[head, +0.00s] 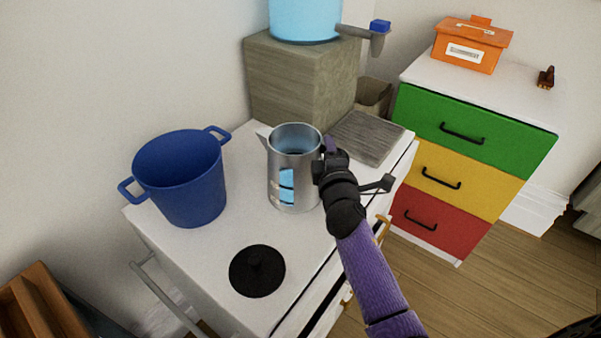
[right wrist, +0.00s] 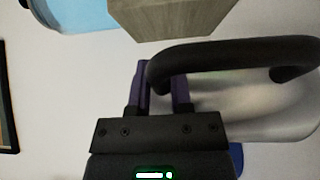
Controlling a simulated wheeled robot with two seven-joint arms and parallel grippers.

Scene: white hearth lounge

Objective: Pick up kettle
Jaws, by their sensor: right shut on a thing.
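The kettle (head: 284,180) is a silver metal jug with an open top and a spout at its upper left. It is upright at the white counter top; I cannot tell whether its base touches it. My right gripper (head: 331,158) comes from the lower right and is shut on the kettle's handle. In the right wrist view the black handle (right wrist: 235,54) runs from between my right gripper's purple fingers (right wrist: 161,88) to the silver body (right wrist: 285,108). My left gripper is not in view.
A blue pot (head: 190,192) stands left of the kettle, and a black lid (head: 257,271) lies in front. A wooden block (head: 295,85) bearing a light-blue container (head: 305,18) stands behind. A grey board (head: 367,138) lies right; a coloured drawer cabinet (head: 470,140) stands beyond.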

